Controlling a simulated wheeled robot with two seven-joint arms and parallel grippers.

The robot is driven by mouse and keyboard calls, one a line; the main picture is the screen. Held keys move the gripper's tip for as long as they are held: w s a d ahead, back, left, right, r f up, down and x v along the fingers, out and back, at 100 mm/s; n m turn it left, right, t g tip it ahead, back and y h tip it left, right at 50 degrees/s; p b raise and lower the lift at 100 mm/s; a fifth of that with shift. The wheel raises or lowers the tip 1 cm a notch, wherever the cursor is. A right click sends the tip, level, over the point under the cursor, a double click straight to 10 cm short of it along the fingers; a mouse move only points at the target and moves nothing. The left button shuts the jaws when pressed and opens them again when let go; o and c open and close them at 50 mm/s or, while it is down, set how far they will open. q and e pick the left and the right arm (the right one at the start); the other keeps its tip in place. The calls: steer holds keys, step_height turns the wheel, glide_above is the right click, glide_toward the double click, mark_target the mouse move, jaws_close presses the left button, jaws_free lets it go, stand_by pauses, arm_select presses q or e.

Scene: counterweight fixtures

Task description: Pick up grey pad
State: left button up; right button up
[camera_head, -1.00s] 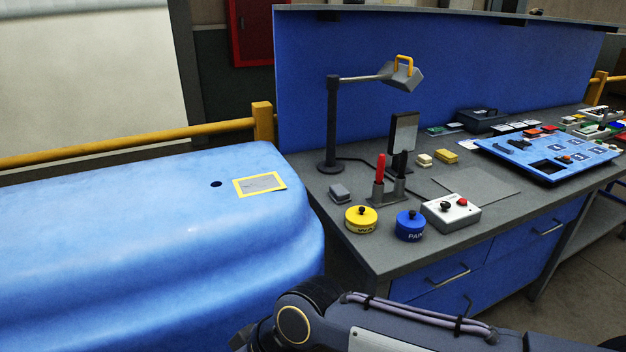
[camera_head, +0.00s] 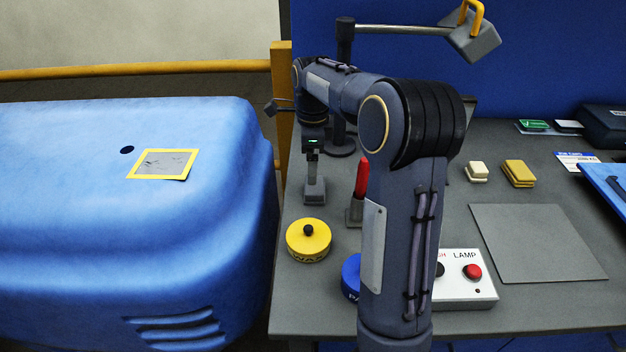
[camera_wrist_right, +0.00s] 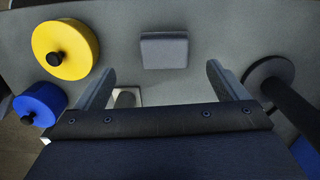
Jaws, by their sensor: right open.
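The grey pad (camera_head: 315,194) is a small block on the grey bench top, near its left edge. In the right wrist view the grey pad (camera_wrist_right: 164,51) lies ahead of the fingers, roughly centred between them. My right gripper (camera_wrist_right: 161,68) is open and empty. In the head view my right gripper (camera_head: 312,163) points down just above the pad and partly covers it. I cannot tell the exact gap between them. My left gripper is not in view.
A yellow round tin (camera_head: 309,241) stands in front of the pad, with a blue tin (camera_head: 350,277) beside it. A red marker (camera_head: 361,178) stands to the right. The lamp post (camera_wrist_right: 291,98) is close to the right finger. A blue moulded body (camera_head: 70,220) lies left.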

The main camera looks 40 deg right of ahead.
mark_target(315, 190)
steer(key=shift+w+d+f+m, duration=0.2)
steer(key=shift+d+f+m, duration=0.1)
steer(key=shift+d, duration=0.25)
steer(key=shift+d+f, duration=0.1)
steer(key=shift+f, duration=0.25)
steer(key=f, duration=0.6)
steer(key=shift+s+f, duration=0.2)
steer(key=shift+f, duration=0.1)
steer(key=c, duration=1.1)
steer(key=shift+r, duration=0.1)
